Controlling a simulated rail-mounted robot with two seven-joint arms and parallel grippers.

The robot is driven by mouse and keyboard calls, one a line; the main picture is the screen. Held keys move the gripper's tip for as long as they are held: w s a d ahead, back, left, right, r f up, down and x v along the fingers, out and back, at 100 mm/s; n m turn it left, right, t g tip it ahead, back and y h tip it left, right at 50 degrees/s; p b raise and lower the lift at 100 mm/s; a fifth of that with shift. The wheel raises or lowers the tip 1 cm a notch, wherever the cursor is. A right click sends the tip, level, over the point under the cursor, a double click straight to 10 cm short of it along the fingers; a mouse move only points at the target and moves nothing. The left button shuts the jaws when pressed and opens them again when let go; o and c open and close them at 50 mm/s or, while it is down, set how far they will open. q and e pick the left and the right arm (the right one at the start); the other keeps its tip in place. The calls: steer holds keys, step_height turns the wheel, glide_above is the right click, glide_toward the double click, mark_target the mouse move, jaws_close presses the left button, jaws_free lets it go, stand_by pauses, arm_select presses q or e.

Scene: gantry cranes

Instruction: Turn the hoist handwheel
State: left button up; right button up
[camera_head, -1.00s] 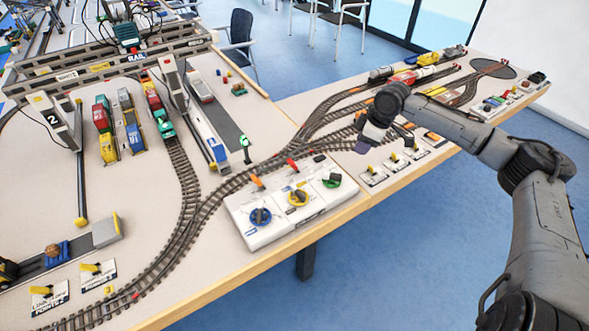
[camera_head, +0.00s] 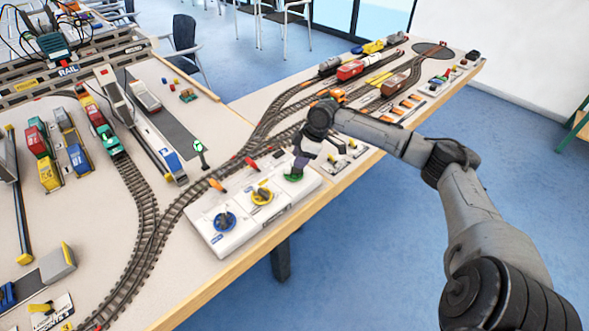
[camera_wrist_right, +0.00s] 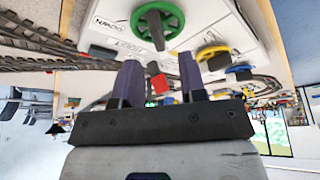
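The hoist handwheel is a green wheel (camera_head: 292,176) with a dark grey handle, at the right end of a white control box (camera_head: 230,242). In the right wrist view the green wheel (camera_wrist_right: 176,22) shows at the top, beside printed labels that appear to include HOIST and DOWN. My right gripper (camera_head: 301,164) is close to the green wheel and partly covers it in the head view. In the right wrist view my right gripper (camera_wrist_right: 160,70) has its two purple fingers apart, with the handle beyond the fingertips and nothing clearly held. My left gripper is not in view.
A yellow wheel (camera_head: 262,196) and a blue wheel (camera_head: 225,221) sit on the same box, with orange and red levers behind them. Tracks with toy trains (camera_head: 350,70) run behind and to the right. The floor in front of the table is clear.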

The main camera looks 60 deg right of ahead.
mark_target(294, 172)
steer(key=shift+b+x, duration=0.5)
steer(key=shift+x, duration=1.6)
jaws_close()
